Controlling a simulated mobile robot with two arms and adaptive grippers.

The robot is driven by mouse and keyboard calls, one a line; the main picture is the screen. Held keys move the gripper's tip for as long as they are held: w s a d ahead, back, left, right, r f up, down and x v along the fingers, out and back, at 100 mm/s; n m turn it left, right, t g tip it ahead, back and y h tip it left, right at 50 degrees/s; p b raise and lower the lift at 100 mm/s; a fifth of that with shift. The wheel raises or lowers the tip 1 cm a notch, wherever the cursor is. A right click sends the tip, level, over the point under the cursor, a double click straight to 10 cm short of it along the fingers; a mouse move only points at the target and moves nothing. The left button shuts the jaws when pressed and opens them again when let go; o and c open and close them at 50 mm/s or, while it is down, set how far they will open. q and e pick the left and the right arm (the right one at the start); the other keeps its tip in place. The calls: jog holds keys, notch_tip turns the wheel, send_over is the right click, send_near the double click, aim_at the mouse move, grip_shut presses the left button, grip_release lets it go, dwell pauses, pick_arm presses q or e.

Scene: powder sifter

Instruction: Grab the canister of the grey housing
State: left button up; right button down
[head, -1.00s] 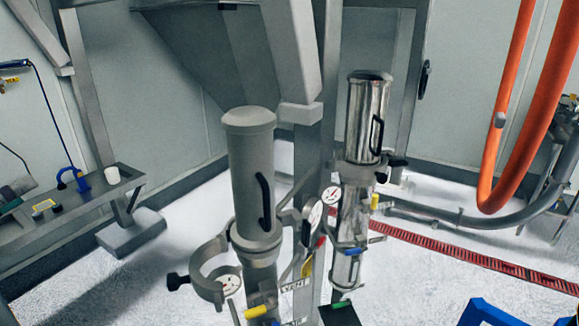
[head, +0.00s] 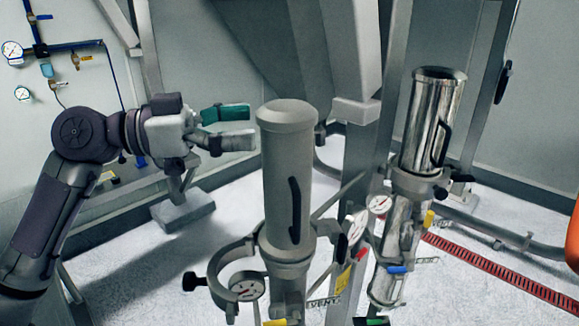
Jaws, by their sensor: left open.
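The grey canister (head: 276,190) stands upright in the grey housing (head: 285,277), with a rounded cap on top and a black handle (head: 295,210) on its right side. An open ring clamp (head: 232,270) with a black knob sticks out to the left of the housing. My left gripper (head: 252,128) is open, its fingers pointing right at the level of the canister's cap, close to its left side. I cannot tell whether the fingers touch it. My right gripper is not in view.
A shiny metal canister (head: 427,125) stands in a second housing to the right, with gauges (head: 379,205) and coloured valve handles between. A grey post (head: 352,150) rises behind the grey canister. Wall gauges (head: 12,52) hang at left. A red floor grating (head: 510,280) lies at right.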

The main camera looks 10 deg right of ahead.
aim_at(286, 121)
pick_arm(q)
jog(key=d, duration=0.2)
jog(key=d+p, duration=0.1)
jog(key=d, duration=0.2)
jog(key=shift+s+d+p, duration=0.3)
jog(key=shift+d, duration=0.3)
jog(key=shift+a, duration=0.25)
jog(key=c, duration=1.5)
jog(key=shift+c, duration=0.9)
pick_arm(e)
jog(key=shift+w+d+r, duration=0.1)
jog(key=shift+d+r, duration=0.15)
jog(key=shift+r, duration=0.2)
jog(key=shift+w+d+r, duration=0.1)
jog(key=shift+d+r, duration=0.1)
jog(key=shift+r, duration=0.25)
